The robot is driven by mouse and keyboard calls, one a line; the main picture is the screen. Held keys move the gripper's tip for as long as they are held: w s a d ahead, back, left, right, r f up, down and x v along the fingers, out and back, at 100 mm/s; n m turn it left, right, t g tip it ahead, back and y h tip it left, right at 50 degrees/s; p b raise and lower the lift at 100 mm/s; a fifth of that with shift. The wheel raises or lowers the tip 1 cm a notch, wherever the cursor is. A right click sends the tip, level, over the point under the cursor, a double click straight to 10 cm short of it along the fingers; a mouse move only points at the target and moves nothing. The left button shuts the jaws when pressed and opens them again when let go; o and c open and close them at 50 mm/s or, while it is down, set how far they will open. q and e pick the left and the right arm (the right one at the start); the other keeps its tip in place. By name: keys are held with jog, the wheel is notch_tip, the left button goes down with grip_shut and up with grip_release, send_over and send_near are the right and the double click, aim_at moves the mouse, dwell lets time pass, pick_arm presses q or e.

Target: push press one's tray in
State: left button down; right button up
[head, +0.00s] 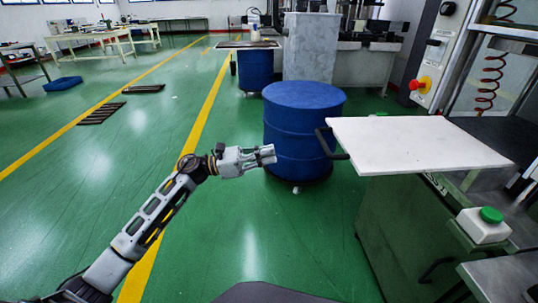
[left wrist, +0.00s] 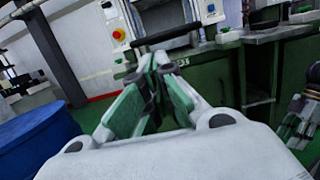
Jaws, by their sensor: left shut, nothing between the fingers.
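The press's white tray (head: 420,145) sticks out to the left from the press at the right in the head view. Its black handle (head: 330,146) is on its left edge; the handle also shows in the left wrist view (left wrist: 166,38), beyond my fingertips. My left gripper (head: 273,154) is shut and empty, left of the handle with a gap between them. Its fingers fill the middle of the left wrist view (left wrist: 152,70). What seems to be part of my right gripper (left wrist: 298,120) shows at that view's right edge; its jaws are unclear.
A blue drum (head: 303,135) stands just behind my left gripper. A green cabinet (head: 395,235) is below the tray. A white box with a green button (head: 486,224) is at the right. Green floor at the left is open.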

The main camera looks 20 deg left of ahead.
pick_arm(q)
jog(key=b+x, duration=0.1)
jog(key=x, duration=1.1)
jog(key=shift+d, duration=0.25)
pick_arm(e)
jog(key=f, duration=0.3)
jog(key=shift+s+a+f+t, duration=0.1)
jog(key=shift+a+f+t, duration=0.2)
jog(key=shift+a, duration=0.1)
jog(key=shift+w+r, duration=0.2)
jog(key=shift+w, duration=0.1)
